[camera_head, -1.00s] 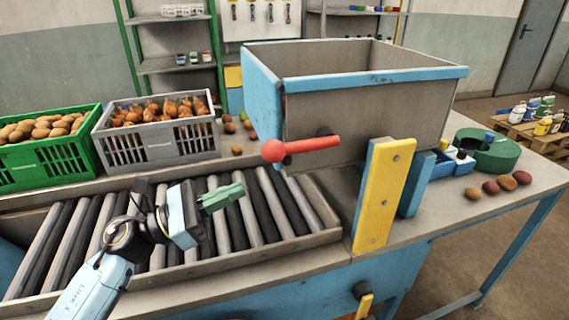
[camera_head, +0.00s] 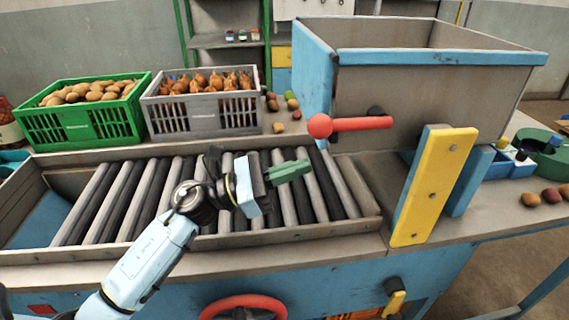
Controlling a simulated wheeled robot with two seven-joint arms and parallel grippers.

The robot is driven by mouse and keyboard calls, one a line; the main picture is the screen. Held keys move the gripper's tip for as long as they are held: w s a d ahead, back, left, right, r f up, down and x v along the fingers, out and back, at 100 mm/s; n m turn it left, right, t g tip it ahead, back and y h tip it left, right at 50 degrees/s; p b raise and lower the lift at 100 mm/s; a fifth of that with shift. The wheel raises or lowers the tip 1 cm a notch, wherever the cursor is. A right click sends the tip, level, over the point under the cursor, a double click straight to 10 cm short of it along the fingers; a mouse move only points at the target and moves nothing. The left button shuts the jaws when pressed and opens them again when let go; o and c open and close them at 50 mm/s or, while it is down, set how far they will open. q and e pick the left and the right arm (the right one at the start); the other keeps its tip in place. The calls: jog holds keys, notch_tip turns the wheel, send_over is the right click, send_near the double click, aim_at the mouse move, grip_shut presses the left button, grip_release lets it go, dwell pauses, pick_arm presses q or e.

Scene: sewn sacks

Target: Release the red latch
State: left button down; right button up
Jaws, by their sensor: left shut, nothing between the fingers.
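The red latch (camera_head: 350,124) is a red lever with a round ball at its left end. It lies nearly level across the front of the grey and blue hopper (camera_head: 430,85), joined to it at a dark pivot. My left gripper (camera_head: 296,170), with green fingers, is shut and empty above the roller conveyor. It is below and a little left of the latch, apart from it. My right gripper does not show.
A yellow post (camera_head: 434,188) stands right of the latch. A green crate (camera_head: 80,128) of potatoes and a grey crate (camera_head: 203,115) of onions stand behind the rollers (camera_head: 115,200). A red handwheel (camera_head: 243,304) is on the bench front.

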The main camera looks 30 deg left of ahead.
aim_at(353, 124)
pick_arm(q)
jog(key=w+d+r+p, duration=0.1)
jog(key=d+r+p, duration=0.2)
jog(key=r, duration=0.2)
jog(key=shift+w, duration=0.4)
